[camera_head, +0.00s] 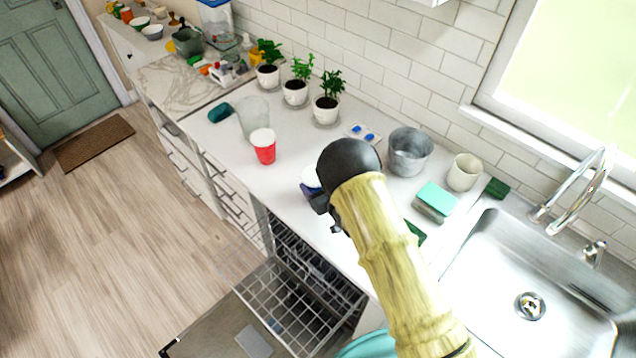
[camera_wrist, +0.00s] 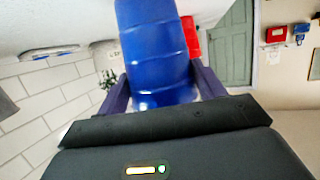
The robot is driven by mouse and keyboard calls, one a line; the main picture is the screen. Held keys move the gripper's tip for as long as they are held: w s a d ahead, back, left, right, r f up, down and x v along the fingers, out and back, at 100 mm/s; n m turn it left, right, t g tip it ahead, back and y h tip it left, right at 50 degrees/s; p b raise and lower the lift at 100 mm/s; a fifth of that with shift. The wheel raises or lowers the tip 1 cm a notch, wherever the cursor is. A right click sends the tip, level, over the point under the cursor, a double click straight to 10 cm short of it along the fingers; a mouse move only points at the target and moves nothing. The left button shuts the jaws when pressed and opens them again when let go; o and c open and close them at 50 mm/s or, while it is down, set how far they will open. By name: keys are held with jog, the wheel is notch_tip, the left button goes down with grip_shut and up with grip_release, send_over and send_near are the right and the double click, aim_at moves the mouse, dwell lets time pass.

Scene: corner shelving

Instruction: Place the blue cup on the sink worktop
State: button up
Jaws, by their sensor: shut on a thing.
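The blue cup (camera_wrist: 155,50) fills the middle of the wrist view, between the two fingers of my gripper (camera_wrist: 160,92). My gripper is shut on it. In the head view my arm hides most of the cup, and a small white and blue part (camera_head: 311,180) shows beside my dark gripper (camera_head: 318,200). The cup is over or on the white sink worktop (camera_head: 290,150); I cannot tell whether it touches. A red cup (camera_head: 263,147) stands on the worktop to the left, and it also shows behind the blue cup in the wrist view (camera_wrist: 190,36).
A clear container (camera_head: 253,117), potted plants (camera_head: 326,101), a grey metal pot (camera_head: 409,152), a cream cup (camera_head: 464,172) and sponges (camera_head: 436,200) stand around. The sink (camera_head: 510,260) is at right. The open dishwasher (camera_head: 300,300) lies below the front edge.

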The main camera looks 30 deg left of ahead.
jog(key=shift+f, duration=0.35)
jog(key=shift+f, duration=0.1)
jog(key=shift+f, duration=0.15)
jog(key=o, duration=1)
